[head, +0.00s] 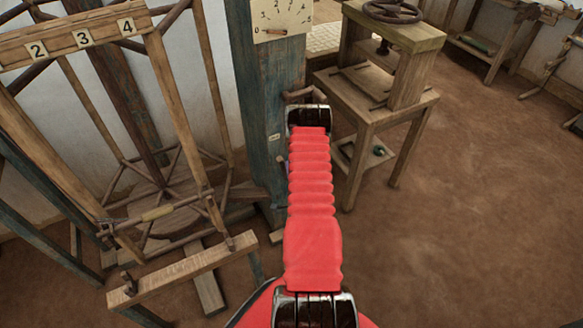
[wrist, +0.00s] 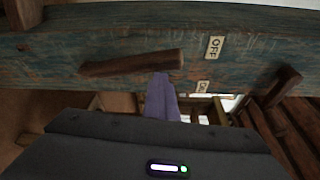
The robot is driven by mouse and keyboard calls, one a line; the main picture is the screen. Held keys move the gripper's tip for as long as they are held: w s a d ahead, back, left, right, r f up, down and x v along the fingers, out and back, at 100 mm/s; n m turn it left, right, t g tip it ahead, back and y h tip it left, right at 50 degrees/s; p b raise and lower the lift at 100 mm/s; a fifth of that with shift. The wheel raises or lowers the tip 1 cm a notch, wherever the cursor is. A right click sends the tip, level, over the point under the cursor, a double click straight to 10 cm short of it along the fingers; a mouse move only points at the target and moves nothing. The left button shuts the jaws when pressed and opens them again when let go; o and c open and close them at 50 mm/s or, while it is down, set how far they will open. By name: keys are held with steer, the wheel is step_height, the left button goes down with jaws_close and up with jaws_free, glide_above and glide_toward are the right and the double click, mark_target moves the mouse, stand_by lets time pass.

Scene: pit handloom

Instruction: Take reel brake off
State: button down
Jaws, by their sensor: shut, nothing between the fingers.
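The reel brake appears as a brown wooden lever (wrist: 125,64) on a worn blue-green beam in the wrist view. It lies slightly tilted, its right end short of the OFF label (wrist: 214,47). A second small label (wrist: 204,86), partly hidden and likely ON, sits below. My gripper (wrist: 162,78) is shut and empty, its purple fingers reaching the lever's lower edge near its right end. I cannot tell whether they touch it. In the head view my red arm hides the gripper, and the blue-green post (head: 262,105) stands just behind it.
A wooden frame numbered 2, 3, 4 (head: 82,40) and a low wooden rail (head: 185,270) stand left. A dial plate (head: 281,18) is on the post. A wooden press stand (head: 372,100) with a handwheel (head: 392,10) is right of it. The brown floor (head: 460,220) at right is clear.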

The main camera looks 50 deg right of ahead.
steer(key=shift+w+a+f, duration=0.1)
steer(key=shift+w+a, duration=0.1)
steer(key=shift+a, duration=0.25)
steer(key=s+a, duration=0.3)
steer(key=s, duration=0.8)
steer(key=shift+a, duration=0.35)
steer(key=shift+s, duration=0.1)
